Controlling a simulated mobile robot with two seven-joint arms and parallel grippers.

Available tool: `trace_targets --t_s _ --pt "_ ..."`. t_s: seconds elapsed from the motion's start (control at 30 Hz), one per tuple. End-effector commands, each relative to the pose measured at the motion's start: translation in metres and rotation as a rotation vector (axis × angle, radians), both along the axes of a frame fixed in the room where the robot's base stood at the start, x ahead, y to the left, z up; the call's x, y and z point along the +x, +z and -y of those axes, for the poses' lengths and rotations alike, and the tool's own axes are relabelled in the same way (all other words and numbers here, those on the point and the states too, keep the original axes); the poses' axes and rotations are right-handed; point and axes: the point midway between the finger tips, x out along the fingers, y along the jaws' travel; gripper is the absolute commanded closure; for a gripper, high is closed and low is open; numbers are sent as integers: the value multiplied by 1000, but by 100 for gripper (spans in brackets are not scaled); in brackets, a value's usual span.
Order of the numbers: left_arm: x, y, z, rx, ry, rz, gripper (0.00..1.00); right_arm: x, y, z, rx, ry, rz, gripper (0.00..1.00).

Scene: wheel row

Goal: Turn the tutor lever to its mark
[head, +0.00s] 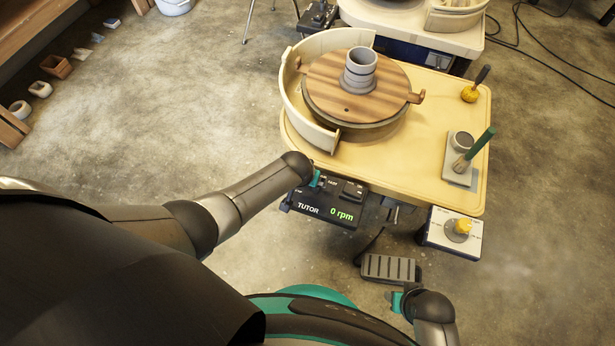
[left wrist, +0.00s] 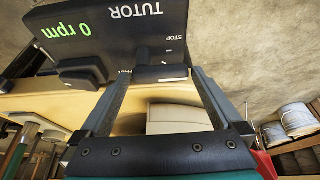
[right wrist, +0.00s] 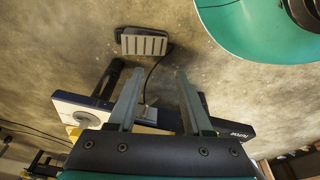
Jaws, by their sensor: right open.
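The dark tutor box (head: 322,210) hangs below the front edge of the wheel table and its display reads 0 rpm. It shows upside down in the left wrist view (left wrist: 140,30), with a STOP label. A dark block, seemingly the lever (left wrist: 160,73), sits near that label, between my left fingertips. My left gripper (left wrist: 160,78) is open around it; contact cannot be told. In the head view my left gripper (head: 316,178) is mostly hidden by its arm. A second dark block (left wrist: 80,72) sits beside it. My right gripper (right wrist: 158,75) is open and empty, low over the floor.
The cream table (head: 440,100) carries a splash pan (head: 290,95) and a wooden bat (head: 325,80) with a grey pot (head: 360,70). A white box with a yellow knob (head: 462,226) is at the front right. A foot pedal (head: 388,268) lies on the floor.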

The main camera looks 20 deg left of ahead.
Motion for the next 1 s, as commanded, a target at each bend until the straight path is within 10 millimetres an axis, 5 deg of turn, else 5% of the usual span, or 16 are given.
trace_targets --t_s 0.23,1.0 --pt "0 3 0 1 -2 2 0 1 2 0 2 0 9 50" --pt "-11 30 0 1 -2 1 0 -45 -52 37 -38 6 -8 50"
